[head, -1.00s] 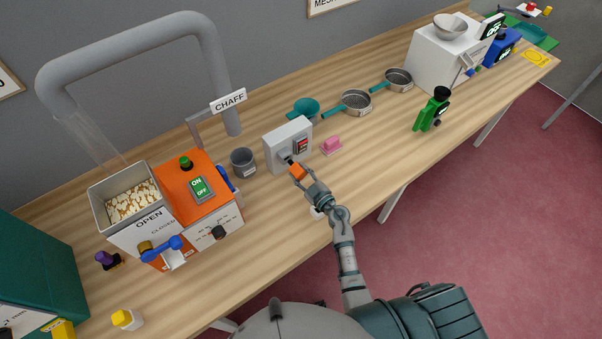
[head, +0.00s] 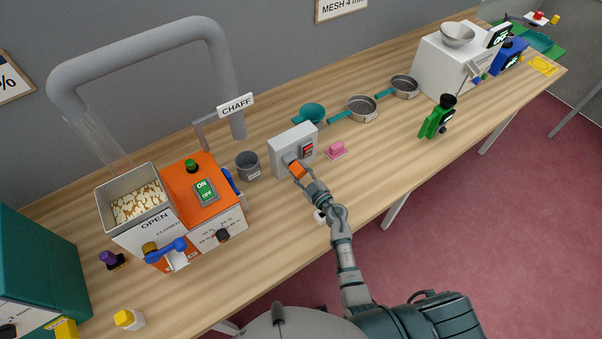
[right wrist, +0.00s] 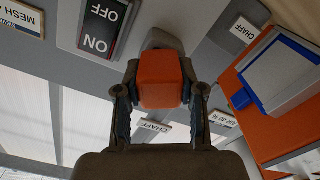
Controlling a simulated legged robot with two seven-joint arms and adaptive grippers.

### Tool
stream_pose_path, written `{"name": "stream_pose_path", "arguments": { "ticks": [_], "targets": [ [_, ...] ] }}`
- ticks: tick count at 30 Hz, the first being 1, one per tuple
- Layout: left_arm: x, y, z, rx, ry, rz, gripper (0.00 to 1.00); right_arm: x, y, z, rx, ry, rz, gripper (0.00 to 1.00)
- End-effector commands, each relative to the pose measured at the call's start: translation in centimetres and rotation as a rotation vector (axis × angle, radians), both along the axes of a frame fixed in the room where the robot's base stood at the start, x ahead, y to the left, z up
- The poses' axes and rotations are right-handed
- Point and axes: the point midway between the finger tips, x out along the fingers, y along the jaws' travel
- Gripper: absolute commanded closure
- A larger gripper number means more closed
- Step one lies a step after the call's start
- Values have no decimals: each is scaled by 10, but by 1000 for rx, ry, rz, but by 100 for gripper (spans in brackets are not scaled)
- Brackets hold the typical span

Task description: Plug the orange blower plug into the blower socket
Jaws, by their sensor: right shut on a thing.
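The orange plug (head: 297,171) is at the front of the grey socket box (head: 284,151), which has a red switch (head: 307,149). My right gripper (head: 303,181) is shut on the plug. In the right wrist view the orange plug (right wrist: 161,80) sits between the two fingers of my right gripper (right wrist: 160,98). Its far end meets the dark round socket (right wrist: 163,40) on the box face; how deep it sits is hidden behind the plug body. The box switch (right wrist: 101,26) reads ON and OFF. My left gripper is not in the head view.
The orange blower machine (head: 190,195) stands left of the box, with a grey cup (head: 248,165) between. A pink block (head: 336,150) lies to the right. Sieves (head: 361,108) and a green device (head: 438,118) stand farther right.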

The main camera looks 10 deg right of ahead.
Motion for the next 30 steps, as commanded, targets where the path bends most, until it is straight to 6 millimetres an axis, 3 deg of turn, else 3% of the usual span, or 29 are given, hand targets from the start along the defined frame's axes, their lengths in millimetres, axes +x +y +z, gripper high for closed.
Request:
{"name": "stream_pose_path", "arguments": {
  "ticks": [7,8,11,23,30],
  "targets": [
    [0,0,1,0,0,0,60,7,3,1,-2,-1,1,98],
    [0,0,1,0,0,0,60,8,3,1,-2,-1,1,59],
    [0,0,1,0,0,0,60,7,3,1,-1,-1,1,34],
    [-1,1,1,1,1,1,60,1,0,-1,-2,2,0,32],
    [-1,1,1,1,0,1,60,-42,-15,-2,-3,2,-1,32]
  ]
}}
